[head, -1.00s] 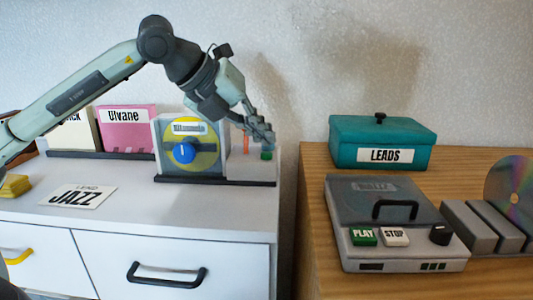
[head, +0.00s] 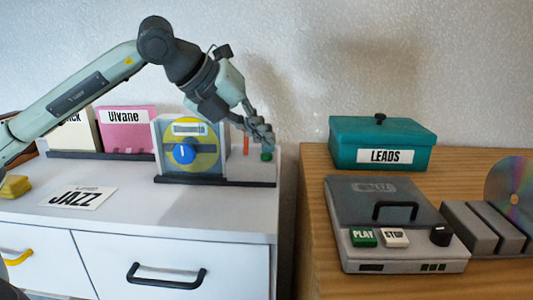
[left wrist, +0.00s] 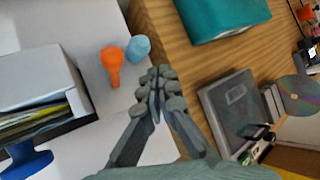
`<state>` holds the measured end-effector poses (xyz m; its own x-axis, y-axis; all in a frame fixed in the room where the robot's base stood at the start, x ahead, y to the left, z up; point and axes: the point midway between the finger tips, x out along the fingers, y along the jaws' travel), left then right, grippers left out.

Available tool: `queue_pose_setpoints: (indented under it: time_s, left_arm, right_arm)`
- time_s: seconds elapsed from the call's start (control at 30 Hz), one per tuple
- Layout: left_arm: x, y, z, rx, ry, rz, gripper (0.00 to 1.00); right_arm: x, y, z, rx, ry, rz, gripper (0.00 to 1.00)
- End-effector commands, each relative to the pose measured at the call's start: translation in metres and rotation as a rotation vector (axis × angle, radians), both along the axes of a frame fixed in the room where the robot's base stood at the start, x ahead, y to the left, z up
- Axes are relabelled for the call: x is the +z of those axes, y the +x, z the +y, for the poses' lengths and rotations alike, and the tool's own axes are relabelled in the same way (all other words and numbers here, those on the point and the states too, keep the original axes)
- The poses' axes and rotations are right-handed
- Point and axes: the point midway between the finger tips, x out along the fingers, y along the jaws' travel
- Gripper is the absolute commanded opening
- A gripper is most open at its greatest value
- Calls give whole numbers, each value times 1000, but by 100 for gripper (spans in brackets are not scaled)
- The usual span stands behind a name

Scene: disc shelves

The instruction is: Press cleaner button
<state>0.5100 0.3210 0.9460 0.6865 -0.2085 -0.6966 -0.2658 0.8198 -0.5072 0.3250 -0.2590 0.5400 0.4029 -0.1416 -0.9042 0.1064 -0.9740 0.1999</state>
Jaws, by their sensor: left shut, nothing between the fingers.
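The cleaner (head: 190,145) stands on the white cabinet in the head view. In the left wrist view the shut fingers (left wrist: 158,82) are beside the orange peg (left wrist: 113,62) and a light blue knob (left wrist: 139,46). The green button is not visible there.
A wooden table with a teal box marked LEADS (head: 380,143) and a player (head: 390,225) stands right of the cabinet. Pink (head: 127,130) and white cases are left of the cleaner. A JAZZ card (head: 77,197) lies in front. The cabinet top's front right is clear.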

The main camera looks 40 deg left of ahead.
Motion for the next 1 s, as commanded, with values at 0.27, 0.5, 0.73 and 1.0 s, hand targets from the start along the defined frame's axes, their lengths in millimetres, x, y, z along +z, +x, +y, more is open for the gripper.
queue_pose_setpoints:
  time_s: [0.27,0.5,0.73,1.0]
  left_arm:
    - [-9,0,0,0,0,0,0]
    - [-8,0,0,0,0,0,0]
    - [-9,0,0,0,0,0,0]
    - [-13,0,0,0,0,0,0]
  right_arm:
    - [-8,0,0,1,1,-1,40]
    - [-8,0,0,0,0,0,40]
    - [-9,0,0,0,0,0,40]
    - [-12,0,0,0,0,0,40]
